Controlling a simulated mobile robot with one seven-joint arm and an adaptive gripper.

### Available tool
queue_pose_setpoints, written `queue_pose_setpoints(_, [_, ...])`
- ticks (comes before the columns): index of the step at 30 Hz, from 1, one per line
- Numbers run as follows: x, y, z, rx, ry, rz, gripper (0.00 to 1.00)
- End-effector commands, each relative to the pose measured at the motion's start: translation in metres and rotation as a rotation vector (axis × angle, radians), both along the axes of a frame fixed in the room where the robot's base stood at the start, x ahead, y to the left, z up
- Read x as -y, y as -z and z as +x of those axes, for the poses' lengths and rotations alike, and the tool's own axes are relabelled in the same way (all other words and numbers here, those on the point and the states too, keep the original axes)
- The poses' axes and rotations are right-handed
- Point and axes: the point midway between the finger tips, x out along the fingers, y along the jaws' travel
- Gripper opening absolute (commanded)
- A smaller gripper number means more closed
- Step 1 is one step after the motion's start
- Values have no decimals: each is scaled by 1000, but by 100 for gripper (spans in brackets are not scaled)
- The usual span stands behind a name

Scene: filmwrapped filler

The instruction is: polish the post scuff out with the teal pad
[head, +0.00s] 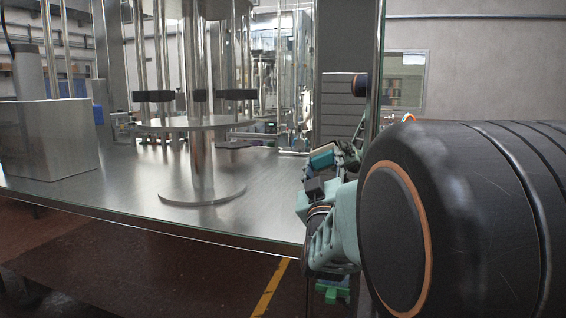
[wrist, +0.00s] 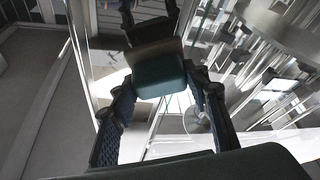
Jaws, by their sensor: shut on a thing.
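My gripper (head: 326,172) is at the right of the head view, beside the slim upright post (head: 378,75) at the corner of the machine frame. It is shut on the teal pad (head: 321,160), a small block with a darker part behind it. In the wrist view, the pad (wrist: 160,76) sits between the two fingers of my gripper (wrist: 162,84). A pale upright (wrist: 80,55) stands left of the pad in the wrist view. I cannot make out a scuff on any post, nor whether the pad touches one.
A steel machine table (head: 110,187) fills the left and middle, its front edge close to my gripper. A thick round column (head: 201,165) and a grey box (head: 48,138) stand on it. My arm covers the right side. The floor has a yellow line (head: 270,287).

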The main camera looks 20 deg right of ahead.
Motion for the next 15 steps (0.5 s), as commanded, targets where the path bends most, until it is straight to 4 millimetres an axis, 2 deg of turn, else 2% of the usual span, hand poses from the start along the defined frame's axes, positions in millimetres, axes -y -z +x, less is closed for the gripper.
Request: queue_pose_setpoints(15, [4, 0, 5, 1, 1, 0, 23])
